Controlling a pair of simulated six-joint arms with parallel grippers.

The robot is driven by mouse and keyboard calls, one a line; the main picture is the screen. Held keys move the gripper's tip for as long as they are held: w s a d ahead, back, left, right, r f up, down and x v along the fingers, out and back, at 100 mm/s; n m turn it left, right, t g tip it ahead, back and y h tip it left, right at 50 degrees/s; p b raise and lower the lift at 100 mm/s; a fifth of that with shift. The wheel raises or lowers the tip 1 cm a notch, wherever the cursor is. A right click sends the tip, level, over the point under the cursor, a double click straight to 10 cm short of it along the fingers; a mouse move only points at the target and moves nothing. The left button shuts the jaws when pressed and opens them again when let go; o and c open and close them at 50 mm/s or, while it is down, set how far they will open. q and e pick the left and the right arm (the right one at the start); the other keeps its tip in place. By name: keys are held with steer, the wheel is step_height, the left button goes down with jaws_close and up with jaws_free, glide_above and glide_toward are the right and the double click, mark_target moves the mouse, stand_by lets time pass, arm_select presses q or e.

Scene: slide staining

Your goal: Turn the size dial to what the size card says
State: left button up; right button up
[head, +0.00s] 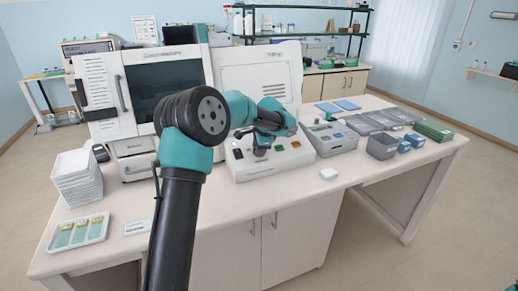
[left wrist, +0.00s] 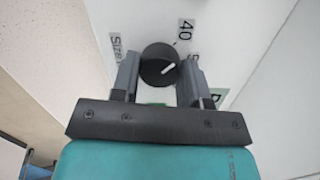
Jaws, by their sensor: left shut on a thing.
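The size dial is a round black knob (left wrist: 158,64) with a white pointer line, on a white panel in the left wrist view. My left gripper (left wrist: 158,75) has one finger on each side of the dial and is shut on it. The pointer slants right and slightly up, toward the right finger. A "40" label (left wrist: 185,30) is above right, and a "SIZE" label (left wrist: 116,47) is at left. Other labels are partly hidden by the right finger. In the head view my left gripper (head: 261,148) is at the white device (head: 245,171). I cannot read any size card.
A small printed card (head: 137,227) lies on the bench near a slide tray (head: 80,235). A stack of white trays (head: 77,178) is at left. A grey instrument (head: 333,138) and a grey bin (head: 382,147) stand right of the device. The bench front is mostly clear.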

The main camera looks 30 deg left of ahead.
arm_select(q)
steer(key=shift+n, duration=0.8)
steer(key=o, duration=0.9)
steer(key=shift+o, duration=0.2)
steer(key=v, duration=1.7)
steer(key=shift+a+r, duration=0.15)
steer(key=shift+r, duration=0.1)
steer(key=shift+w, duration=0.1)
